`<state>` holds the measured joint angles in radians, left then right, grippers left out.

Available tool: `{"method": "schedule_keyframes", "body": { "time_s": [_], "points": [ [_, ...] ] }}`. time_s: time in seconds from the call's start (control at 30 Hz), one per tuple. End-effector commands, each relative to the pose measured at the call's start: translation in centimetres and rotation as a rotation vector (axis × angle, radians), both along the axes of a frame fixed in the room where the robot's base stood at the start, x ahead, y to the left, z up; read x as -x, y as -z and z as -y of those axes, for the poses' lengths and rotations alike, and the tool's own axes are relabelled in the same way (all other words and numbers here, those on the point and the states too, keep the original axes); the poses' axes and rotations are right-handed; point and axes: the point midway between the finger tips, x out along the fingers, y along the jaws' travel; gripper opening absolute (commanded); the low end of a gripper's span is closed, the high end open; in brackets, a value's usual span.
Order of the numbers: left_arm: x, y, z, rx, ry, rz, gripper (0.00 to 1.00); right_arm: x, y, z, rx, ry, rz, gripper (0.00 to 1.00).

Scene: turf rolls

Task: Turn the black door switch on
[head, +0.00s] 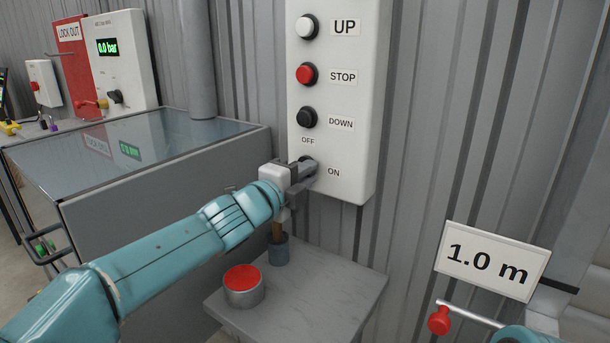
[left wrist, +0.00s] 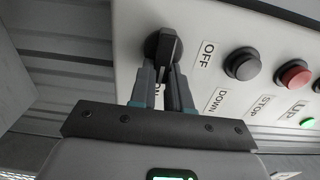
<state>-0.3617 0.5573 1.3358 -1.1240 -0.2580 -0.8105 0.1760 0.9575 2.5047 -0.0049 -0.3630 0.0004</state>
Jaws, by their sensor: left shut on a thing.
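The black door switch (left wrist: 168,45) is a round knob with a raised bar, low on the white control panel (head: 356,100). The OFF label is above it and the ON label is at its lower right in the head view. My left gripper (head: 302,171) reaches it from the left. In the left wrist view its two fingers (left wrist: 160,88) are closed on the knob's bar. The gripper hides much of the knob in the head view, and a finger partly covers the ON label in the wrist view. I cannot tell exactly which label the bar points to. My right gripper is not in view.
Above the switch are the black DOWN (head: 307,117), red STOP (head: 307,73) and white UP (head: 307,27) buttons. Below, a grey stand holds a red-topped cup (head: 243,286) and a brush-like item (head: 278,247). A "1.0 m" sign (head: 490,261) is at right.

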Motion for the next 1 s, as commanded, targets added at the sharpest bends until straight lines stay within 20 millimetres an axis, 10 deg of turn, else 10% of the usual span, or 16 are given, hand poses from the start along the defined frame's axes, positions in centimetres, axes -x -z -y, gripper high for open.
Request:
{"method": "schedule_keyframes", "body": {
  "time_s": [0.2,0.3,0.67,1.0],
  "points": [
    [0.0,0.0,0.0,-0.003,0.0,0.002,0.0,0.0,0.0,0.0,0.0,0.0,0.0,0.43],
    [0.0,0.0,0.0,-0.002,0.0,0.002,0.43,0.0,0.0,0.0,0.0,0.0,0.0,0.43],
    [0.3,0.0,-0.3,0.0,-0.001,0.001,0.43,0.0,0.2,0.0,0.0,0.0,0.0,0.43],
    [6.3,0.1,-4.7,0.0,-0.003,0.002,0.43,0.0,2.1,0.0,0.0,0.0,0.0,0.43]
  ]
}}
